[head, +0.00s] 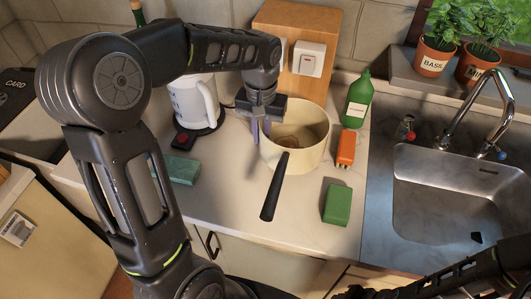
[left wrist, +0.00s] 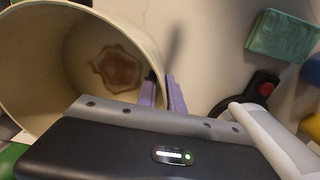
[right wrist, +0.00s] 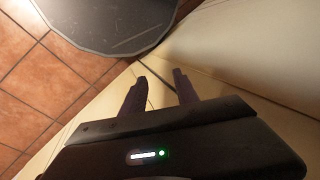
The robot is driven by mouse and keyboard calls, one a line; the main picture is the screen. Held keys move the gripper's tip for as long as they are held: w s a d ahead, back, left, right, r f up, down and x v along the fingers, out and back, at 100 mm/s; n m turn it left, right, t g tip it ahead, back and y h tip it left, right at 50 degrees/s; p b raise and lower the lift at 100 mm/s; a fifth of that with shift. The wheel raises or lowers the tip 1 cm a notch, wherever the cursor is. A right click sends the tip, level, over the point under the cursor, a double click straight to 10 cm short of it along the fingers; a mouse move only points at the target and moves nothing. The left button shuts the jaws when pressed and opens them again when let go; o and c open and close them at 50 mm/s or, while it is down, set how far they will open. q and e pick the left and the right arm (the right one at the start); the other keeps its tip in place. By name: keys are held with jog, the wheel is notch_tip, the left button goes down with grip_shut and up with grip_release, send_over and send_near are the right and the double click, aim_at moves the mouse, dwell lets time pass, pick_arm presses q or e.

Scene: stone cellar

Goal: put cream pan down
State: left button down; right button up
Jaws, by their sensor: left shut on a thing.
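The cream pan (head: 300,158) is upright at the middle of the counter (head: 225,207), its dark handle pointing toward me. I cannot tell whether its base touches the counter. A brown stain shows on its inside floor in the left wrist view (left wrist: 116,68). My left gripper (head: 261,138) is shut on the pan's left rim, with one pale purple finger on each side of the wall. My right gripper (right wrist: 160,78) is apart from the pan, low in front of the cabinet fronts, with its fingers spread and nothing between them.
A white kettle (head: 194,100) stands left of the pan, and a teal block (head: 178,169) lies front left. The sink (head: 450,200) is farther right.

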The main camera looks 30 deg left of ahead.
pick_arm(q)
jog(key=shift+f, duration=0.45)
jog(key=shift+r, duration=0.1)
notch_tip(320, 180, down, 4)
jog(key=b, duration=0.3)
jog(key=shift+r, duration=0.15)
jog(key=c, duration=1.9)
grip_release()
jog(key=shift+f, duration=0.2)
jog(key=o, duration=0.4)
